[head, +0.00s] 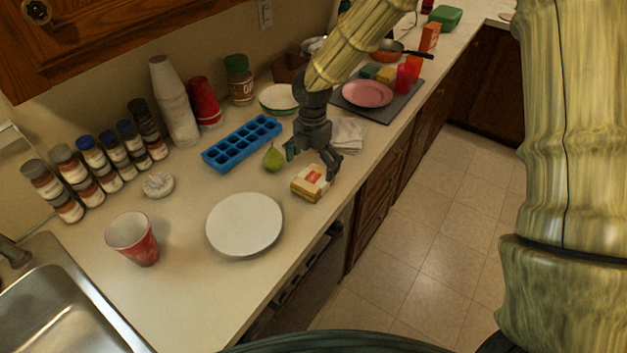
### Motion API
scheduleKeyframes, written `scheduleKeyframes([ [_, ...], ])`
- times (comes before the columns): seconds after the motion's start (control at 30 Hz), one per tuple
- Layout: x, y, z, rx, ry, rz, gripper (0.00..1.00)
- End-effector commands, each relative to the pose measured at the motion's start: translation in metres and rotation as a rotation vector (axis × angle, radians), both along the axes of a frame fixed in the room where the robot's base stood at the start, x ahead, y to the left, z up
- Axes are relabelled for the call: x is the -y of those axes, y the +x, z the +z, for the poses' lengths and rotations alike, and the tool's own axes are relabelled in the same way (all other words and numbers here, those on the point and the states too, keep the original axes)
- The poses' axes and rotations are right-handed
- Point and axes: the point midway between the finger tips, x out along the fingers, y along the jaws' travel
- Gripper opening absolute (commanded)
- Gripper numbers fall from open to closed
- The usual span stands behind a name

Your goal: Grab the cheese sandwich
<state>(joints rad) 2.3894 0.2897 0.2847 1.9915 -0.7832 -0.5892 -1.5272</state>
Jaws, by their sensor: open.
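The cheese sandwich (309,184), a small block with white, yellow and red-orange colouring, lies on the counter near its front edge. It is just right of and behind the white plate (244,224). My gripper (313,166) points down over the counter with its fingers spread, open and empty. Its right finger is close to the sandwich's right back corner. Its left finger is near the green pear (273,158). I cannot tell whether the right finger touches the sandwich.
A blue ice tray (242,143) lies behind the pear. A folded cloth (348,135) lies behind my gripper. A red cup (133,239) stands left of the plate by the sink (62,318). Spice jars (103,164) line the wall. A pink plate (367,93) lies further back.

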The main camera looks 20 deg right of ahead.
Motion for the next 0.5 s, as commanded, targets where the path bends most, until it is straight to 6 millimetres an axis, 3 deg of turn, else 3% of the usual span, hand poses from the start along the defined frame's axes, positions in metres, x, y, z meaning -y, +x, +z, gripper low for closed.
scheduleKeyframes([
  [0.5, 0.003, -0.004, -0.045, -0.002, 0.000, -0.004, 1.00],
])
